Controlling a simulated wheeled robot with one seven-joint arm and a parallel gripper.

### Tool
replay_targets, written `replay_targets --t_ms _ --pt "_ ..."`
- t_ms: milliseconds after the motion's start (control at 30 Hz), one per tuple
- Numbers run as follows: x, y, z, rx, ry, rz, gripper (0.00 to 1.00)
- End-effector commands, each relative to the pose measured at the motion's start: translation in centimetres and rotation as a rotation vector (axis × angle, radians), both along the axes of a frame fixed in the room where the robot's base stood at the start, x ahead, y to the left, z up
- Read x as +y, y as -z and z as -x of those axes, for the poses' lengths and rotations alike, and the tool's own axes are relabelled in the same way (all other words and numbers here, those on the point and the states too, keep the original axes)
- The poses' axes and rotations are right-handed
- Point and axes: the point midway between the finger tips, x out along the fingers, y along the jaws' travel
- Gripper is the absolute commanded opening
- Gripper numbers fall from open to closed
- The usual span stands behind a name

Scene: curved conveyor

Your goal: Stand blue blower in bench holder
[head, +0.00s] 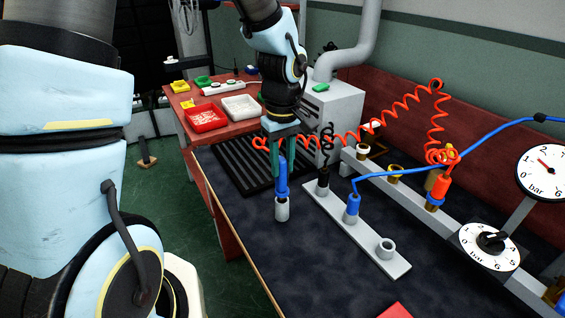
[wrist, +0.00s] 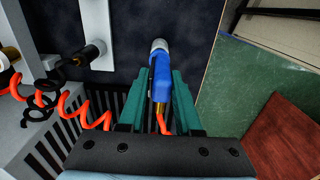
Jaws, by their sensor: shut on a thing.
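My gripper (head: 280,157) points down over the dark bench, its green fingers shut on the blue blower (head: 282,181). The blower also shows in the wrist view (wrist: 162,76), between the fingers, with a brass fitting and an orange hose at its near end. It looks about upright. A grey cylinder (head: 281,210) is at its lower end, close to the bench top. I cannot tell whether this is a separate cup or part of the blower. A grey holder strip (head: 370,238) lies to the right, with an empty round socket (head: 387,248) at its near end.
A black fitting (head: 323,183) and a blue fitting (head: 352,206) stand in the strip. An orange coiled hose (head: 398,108) crosses behind my gripper. Pressure gauges (head: 543,172) stand at the right.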

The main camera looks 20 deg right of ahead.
Motion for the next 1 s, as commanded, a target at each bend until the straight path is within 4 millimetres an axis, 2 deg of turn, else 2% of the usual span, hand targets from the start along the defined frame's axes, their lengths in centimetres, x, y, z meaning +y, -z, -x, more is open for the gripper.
replay_targets --t_ms 900,933,1000 --pt "0.0 2.3 0.0 0.0 0.001 0.0 0.0" --pt "0.0 2.2 0.0 0.0 0.001 0.0 0.35" --pt "0.0 2.2 0.0 0.0 0.001 0.0 0.43"
